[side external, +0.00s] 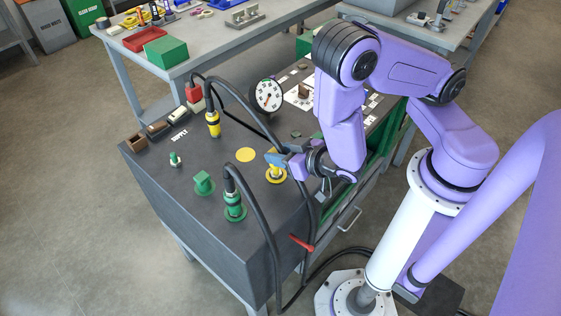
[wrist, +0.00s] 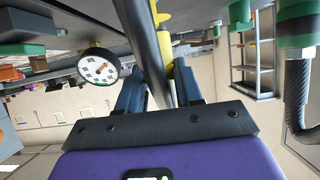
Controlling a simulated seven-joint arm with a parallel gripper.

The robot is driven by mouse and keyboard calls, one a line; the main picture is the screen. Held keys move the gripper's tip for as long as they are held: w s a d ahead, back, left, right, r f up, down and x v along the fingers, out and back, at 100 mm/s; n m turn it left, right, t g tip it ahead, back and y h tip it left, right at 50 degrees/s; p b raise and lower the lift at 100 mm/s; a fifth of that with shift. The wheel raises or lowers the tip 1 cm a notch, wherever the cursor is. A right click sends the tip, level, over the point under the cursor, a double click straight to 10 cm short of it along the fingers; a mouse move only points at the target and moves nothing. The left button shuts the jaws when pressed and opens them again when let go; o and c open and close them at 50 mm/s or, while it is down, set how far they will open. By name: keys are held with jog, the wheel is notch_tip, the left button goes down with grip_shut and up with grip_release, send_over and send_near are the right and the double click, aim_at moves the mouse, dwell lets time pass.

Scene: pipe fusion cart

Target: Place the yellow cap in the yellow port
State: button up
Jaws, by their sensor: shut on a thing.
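My gripper (side external: 277,160) is at the right part of the dark cart top, its blue fingers closed around the top of a yellow piece, which I take to be the yellow cap (wrist: 169,62). In the wrist view my gripper (wrist: 160,80) is partly covered by a black hose crossing in front.
A flat yellow disc (side external: 245,155) lies left of the port. A green hose connector (side external: 234,205) stands in front, with a green cap (side external: 203,183) beside it. A yellow hose connector (side external: 212,123) and a pressure gauge (side external: 267,96) stand behind. Black hoses arch close to my gripper.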

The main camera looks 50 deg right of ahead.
jog(key=shift+f, duration=1.6)
jog(key=shift+f, duration=0.15)
jog(key=o, duration=1)
